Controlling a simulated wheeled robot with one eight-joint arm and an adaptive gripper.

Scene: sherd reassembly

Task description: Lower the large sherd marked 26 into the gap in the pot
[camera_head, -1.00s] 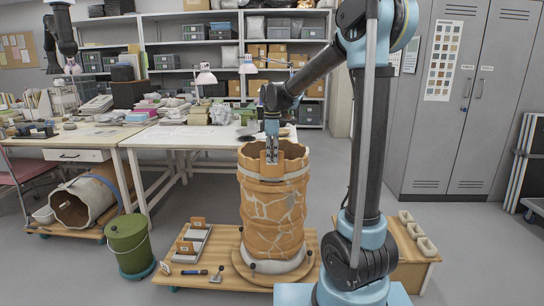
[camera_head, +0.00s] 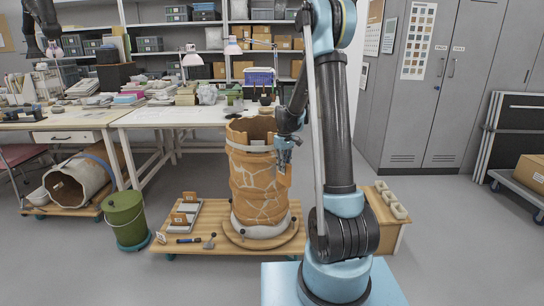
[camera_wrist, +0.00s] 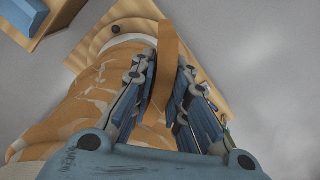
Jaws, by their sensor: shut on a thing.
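The pot (camera_head: 262,185) stands upright on a round board, its orange wall crossed by pale mended joins and its top open with an uneven rim. My gripper (camera_head: 285,152) is at the pot's upper right side, pointing down and shut on an orange sherd (camera_head: 284,176). In the wrist view the sherd (camera_wrist: 168,50) shows as a curved strip edge-on between my fingers (camera_wrist: 162,100), with the pot wall (camera_wrist: 85,105) to its left. I cannot read the sherd's number. The gap is not clearly visible, and I cannot tell whether sherd and pot touch.
The low wooden platform (camera_head: 185,247) carries a grey tray (camera_head: 190,208) with smaller sherds, and some hand tools. A green bucket (camera_head: 125,220) stands to its left. Small pale blocks (camera_head: 390,203) lie on a wooden box at the right. A cluttered worktable (camera_head: 140,118) stands behind.

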